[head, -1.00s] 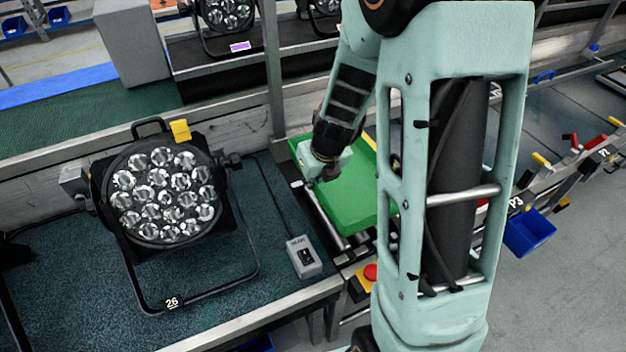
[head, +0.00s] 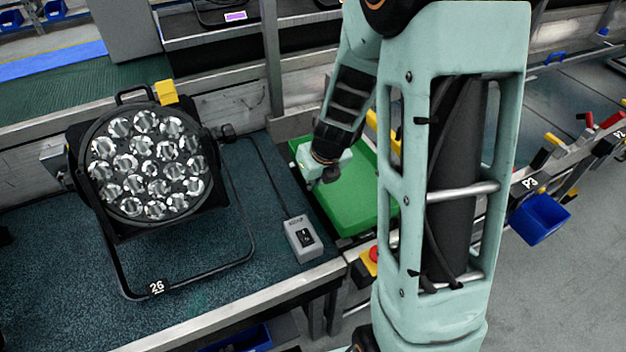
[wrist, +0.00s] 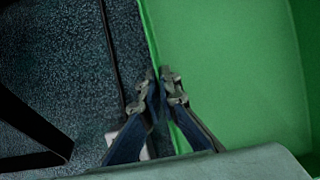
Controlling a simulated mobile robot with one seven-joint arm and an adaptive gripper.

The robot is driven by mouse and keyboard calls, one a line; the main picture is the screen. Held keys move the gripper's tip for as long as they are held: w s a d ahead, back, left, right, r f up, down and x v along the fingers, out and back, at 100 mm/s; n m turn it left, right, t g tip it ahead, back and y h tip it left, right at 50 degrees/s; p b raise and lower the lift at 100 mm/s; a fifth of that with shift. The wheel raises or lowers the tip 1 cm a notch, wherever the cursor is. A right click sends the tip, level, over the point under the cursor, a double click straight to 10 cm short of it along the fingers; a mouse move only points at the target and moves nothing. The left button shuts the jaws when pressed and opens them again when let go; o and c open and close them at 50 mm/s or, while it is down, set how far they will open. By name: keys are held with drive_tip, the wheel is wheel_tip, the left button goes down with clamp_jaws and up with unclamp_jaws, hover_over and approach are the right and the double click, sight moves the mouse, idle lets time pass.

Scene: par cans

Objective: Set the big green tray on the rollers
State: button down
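The big green tray (head: 352,207) lies to the right of the teal mat, over the roller track, partly hidden behind my arm. It looks about level; I cannot tell whether its underside touches the rollers, which are mostly covered. My gripper (head: 329,178) is at the tray's left side. In the wrist view, the two fingers of my gripper (wrist: 163,88) are close together with the left rim of the tray (wrist: 153,40) between them. The green floor of the tray fills the right of that view and looks empty.
A par can lamp (head: 150,165) with a black stand marked 26 is on the teal mat (head: 262,190). A grey switch box (head: 303,240) with a cable stands close to the tray's left. A red button (head: 374,254) is in front. A blue bin (head: 540,218) hangs at right.

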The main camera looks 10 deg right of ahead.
drive_tip(key=shift+f, duration=0.6)
drive_tip(key=c, duration=2.1)
unclamp_jaws()
